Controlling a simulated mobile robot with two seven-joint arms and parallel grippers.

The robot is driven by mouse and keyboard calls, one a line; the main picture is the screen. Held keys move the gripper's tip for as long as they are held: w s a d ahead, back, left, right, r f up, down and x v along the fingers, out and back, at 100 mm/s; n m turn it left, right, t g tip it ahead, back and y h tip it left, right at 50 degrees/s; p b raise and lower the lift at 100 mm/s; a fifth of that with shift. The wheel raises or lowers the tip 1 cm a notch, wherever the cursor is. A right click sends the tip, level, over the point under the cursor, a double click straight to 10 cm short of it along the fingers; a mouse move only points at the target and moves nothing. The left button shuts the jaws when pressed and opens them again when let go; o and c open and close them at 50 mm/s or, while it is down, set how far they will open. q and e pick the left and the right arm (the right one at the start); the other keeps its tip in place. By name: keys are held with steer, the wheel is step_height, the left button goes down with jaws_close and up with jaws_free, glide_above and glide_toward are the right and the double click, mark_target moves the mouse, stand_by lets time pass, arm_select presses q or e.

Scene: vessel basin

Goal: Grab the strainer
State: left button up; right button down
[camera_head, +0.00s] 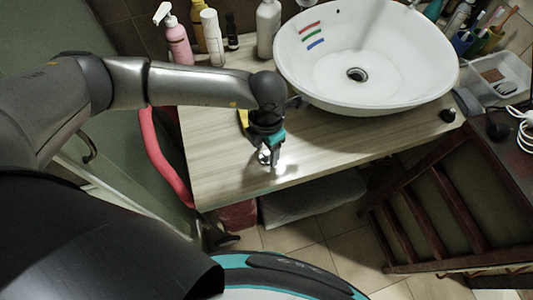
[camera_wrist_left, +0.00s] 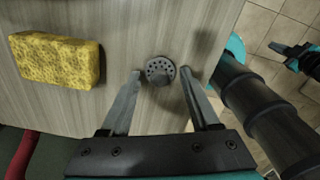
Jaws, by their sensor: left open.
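The strainer (camera_wrist_left: 160,71) is a small dark round disc with holes, lying on the wooden counter (camera_wrist_left: 120,18) in the left wrist view. My left gripper (camera_wrist_left: 160,76) is open, with one fingertip on each side of the strainer and small gaps visible. In the head view my left gripper (camera_head: 268,158) points down low over the front of the counter, and the strainer is mostly hidden there by the fingers. What looks like my right gripper (camera_wrist_left: 300,54) shows partly at the right edge of the left wrist view; its jaw state is unclear.
A yellow sponge (camera_wrist_left: 56,59) lies on the counter left of the strainer in the left wrist view. A white basin (camera_head: 400,75) stands at the back right. Several bottles, including a pink one (camera_head: 178,45), stand behind. A small dark knob (camera_head: 448,115) is near the right end.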

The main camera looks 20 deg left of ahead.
arm_select(q)
steer(key=shift+c, duration=0.3)
jaws_close()
steer(key=shift+r, duration=0.1)
